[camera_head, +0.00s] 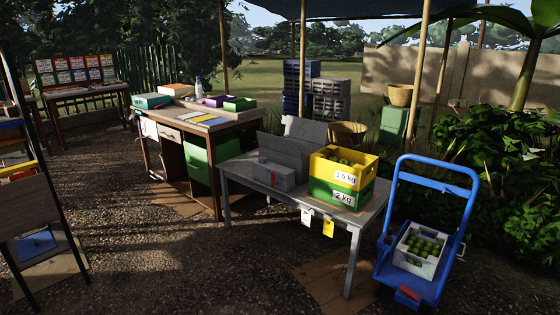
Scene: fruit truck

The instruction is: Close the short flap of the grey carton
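The grey carton (273,176) stands on the grey table, near its far left part. A small red mark shows on its front. Grey flap-like panels (286,150) rise behind and to the right of its front, and another panel (306,129) stands up farther back. The flaps look open, but I cannot tell for sure which is the short one. The inside of the carton is hidden. Neither of my grippers is in view.
A yellow and green crate (342,187) with green fruit stands right of the carton on the table (240,170). A blue hand truck (412,270) holds a white crate (408,255) of green fruit. A wooden desk (190,130) stands behind left. Gravel ground in front is clear.

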